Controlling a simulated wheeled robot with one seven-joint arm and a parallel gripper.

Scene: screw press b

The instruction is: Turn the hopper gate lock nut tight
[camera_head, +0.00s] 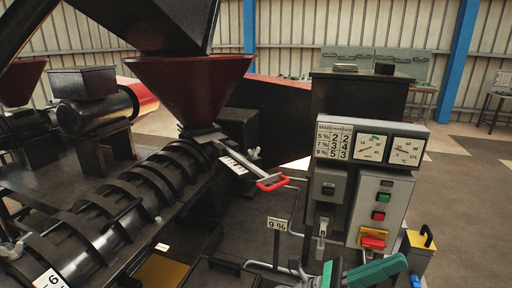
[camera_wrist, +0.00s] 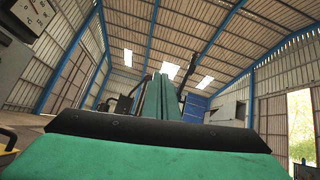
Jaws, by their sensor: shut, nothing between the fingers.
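The dark red hopper (camera_head: 190,90) stands above the ribbed black screw barrel (camera_head: 120,205). Its gate slide, a flat bar with a red loop handle (camera_head: 272,183), juts out to the lower right below the hopper. A small pale wing-shaped nut (camera_head: 254,154) shows beside the slide and looks like the lock nut; its tightness cannot be told. My gripper (camera_wrist: 165,98) is shut and empty, its green fingers together in the wrist view. Green parts of it (camera_head: 376,271) show at the bottom of the head view, well right of and nearer than the nut. The wrist view shows no nut.
A grey control box (camera_head: 370,185) with dials, buttons and a red switch stands between the slide and the right side. A "9 %" sign (camera_head: 277,224) stands on a post left of it. A yellow box (camera_head: 418,250) is at lower right. Open floor lies further right.

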